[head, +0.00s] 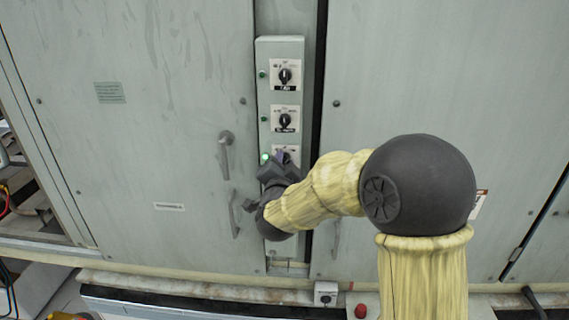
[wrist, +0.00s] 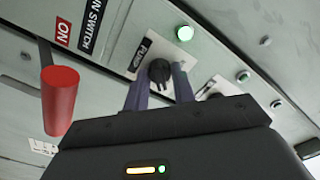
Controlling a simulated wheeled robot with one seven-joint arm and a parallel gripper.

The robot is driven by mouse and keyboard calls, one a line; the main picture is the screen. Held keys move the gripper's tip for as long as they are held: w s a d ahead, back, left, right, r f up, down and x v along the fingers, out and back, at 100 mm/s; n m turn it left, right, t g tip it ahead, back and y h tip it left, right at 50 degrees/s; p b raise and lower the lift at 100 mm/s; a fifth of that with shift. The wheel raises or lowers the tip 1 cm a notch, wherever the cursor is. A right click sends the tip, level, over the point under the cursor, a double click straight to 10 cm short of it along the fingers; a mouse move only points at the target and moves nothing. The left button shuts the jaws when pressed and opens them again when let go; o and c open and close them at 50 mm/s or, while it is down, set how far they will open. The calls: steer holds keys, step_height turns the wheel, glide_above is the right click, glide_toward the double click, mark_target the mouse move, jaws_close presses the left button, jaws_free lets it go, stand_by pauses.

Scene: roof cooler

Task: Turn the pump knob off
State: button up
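The pump knob (wrist: 159,72) is a black round knob on a white plate marked PUMP in the wrist view. My gripper (wrist: 160,82) has its two purplish fingers apart, one on each side of the knob. Whether the fingers touch it is not clear. A green lamp (wrist: 185,33) beside the pump plate is lit. In the head view my gripper (head: 280,158) is at the lowest knob plate (head: 288,149) of the narrow control panel (head: 281,50) and hides most of that knob. The lit green lamp (head: 265,158) shows just left of it.
Two more black knobs, an upper one (head: 285,75) and a middle one (head: 285,120), sit above on the panel with unlit lamps. A red handle (wrist: 60,100) of the main switch sticks out near my gripper. Door handles (head: 226,150) stand left of the panel.

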steer(key=c, duration=0.3)
steer(key=shift+f+n+b, duration=0.1)
steer(key=shift+n+b, duration=0.2)
steer(key=n+b, duration=0.2)
steer(key=n, duration=0.5)
steer(key=shift+n, duration=0.4)
steer(key=o, duration=1)
